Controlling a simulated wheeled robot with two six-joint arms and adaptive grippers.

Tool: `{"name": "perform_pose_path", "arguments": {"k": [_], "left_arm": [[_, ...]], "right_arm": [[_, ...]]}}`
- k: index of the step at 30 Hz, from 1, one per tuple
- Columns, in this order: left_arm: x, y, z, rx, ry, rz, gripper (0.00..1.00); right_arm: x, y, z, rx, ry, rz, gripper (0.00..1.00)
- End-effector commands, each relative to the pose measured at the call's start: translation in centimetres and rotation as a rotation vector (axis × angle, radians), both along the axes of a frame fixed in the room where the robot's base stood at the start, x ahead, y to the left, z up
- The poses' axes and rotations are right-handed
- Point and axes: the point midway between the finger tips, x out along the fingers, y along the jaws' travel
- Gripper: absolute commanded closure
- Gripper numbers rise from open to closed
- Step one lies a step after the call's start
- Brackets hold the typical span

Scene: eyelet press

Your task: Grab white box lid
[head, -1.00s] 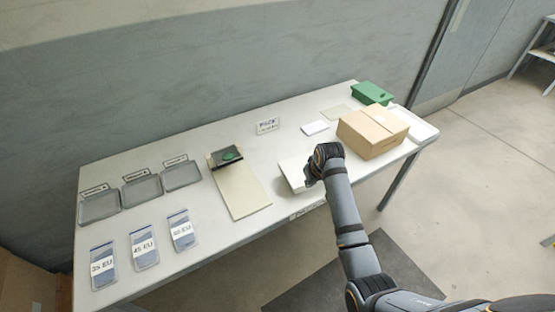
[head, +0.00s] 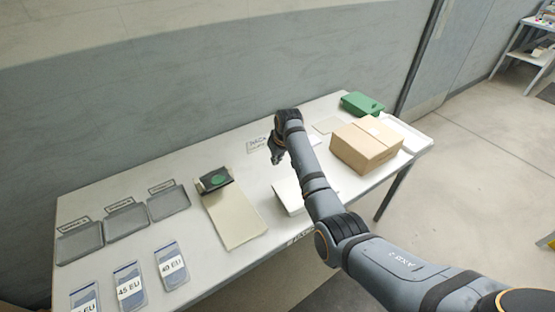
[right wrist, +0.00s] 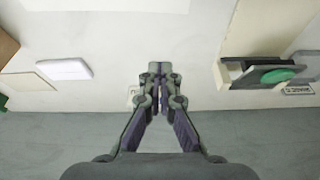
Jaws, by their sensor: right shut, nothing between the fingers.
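A white box (head: 284,193) lies near the table's front edge in the head view, partly hidden by my right arm; its near end shows at the top of the right wrist view (right wrist: 105,6). A small flat white slab (right wrist: 63,69) lies farther back; in the head view only part of it (head: 314,140) shows behind my arm. I cannot tell which of the two is the lid. My right gripper (head: 277,158) is shut and empty, beyond the box and close to the small sign. Its closed fingers show in the right wrist view (right wrist: 160,75). My left gripper is not in view.
A brown carton (head: 362,148), a green box (head: 362,103) and a white tray (head: 412,136) stand at the right. A beige board (head: 236,218) with a black and green press (head: 215,180) is left of the white box. Grey trays (head: 126,223) and labelled bags are farther left.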

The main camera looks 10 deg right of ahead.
Motion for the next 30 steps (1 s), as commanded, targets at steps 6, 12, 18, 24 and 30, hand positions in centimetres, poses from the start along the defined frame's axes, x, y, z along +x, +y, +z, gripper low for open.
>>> {"name": "perform_pose_path", "arguments": {"k": [6, 12, 18, 24, 30], "left_arm": [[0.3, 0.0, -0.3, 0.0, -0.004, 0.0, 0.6], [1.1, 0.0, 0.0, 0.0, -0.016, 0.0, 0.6], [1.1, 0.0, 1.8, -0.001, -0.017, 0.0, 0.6], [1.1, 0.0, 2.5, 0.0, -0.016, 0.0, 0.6], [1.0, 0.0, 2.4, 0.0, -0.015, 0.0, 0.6]], "right_arm": [[1.3, 0.3, -3.9, -0.001, 0.001, 0.0, 1.0], [1.7, 0.4, -5.9, -0.001, 0.0, -0.001, 1.0], [-0.5, -0.2, -5.7, 0.0, -0.001, -0.002, 1.0], [-1.8, -0.5, -5.9, 0.0, -0.001, -0.001, 1.0], [-1.9, -0.6, -6.0, -0.001, -0.001, 0.0, 1.0]]}}
